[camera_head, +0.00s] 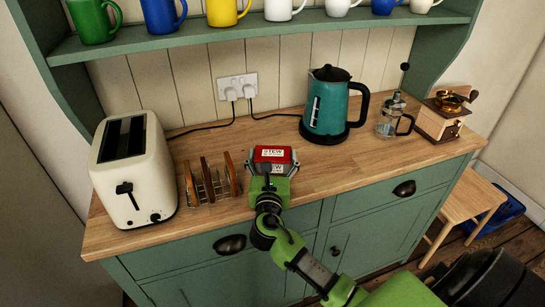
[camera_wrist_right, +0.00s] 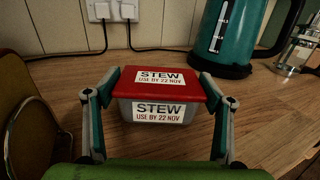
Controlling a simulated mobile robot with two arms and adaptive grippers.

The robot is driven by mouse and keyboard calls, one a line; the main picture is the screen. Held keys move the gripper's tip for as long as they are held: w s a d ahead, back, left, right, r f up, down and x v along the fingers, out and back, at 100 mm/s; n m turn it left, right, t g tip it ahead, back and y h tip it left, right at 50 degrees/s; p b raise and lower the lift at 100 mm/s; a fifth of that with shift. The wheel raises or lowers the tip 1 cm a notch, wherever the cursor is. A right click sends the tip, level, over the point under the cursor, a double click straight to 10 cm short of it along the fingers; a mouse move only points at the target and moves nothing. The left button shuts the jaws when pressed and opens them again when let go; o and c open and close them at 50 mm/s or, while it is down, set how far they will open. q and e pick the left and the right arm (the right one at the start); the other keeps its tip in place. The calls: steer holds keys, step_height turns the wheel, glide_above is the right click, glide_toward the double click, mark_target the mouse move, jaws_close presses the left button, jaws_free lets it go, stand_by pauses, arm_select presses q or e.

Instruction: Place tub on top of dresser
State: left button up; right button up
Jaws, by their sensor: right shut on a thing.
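The tub (camera_head: 272,154) has a red lid and a grey body with white "STEW" labels. It also shows in the right wrist view (camera_wrist_right: 160,96), upright between the two fingers. My right gripper (camera_head: 273,165) is shut on the tub from its two sides. The tub is at the dresser's wooden top (camera_head: 350,165), behind its front edge; I cannot tell whether it touches the wood. The dresser has a green front with drawers and doors. My left gripper is not in view.
A toaster (camera_head: 130,170) and a toast rack (camera_head: 212,181) stand left of the tub. A teal kettle (camera_head: 328,105), a glass press (camera_head: 392,118) and a coffee grinder (camera_head: 444,116) stand to the right. Bare wood lies between tub and kettle. A shelf (camera_head: 270,27) with mugs is above.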

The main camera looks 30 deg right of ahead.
steer(key=shift+r, duration=0.1)
steer(key=o, duration=1.2)
steer(key=shift+b+v, duration=0.45)
steer(key=shift+v, duration=3.4)
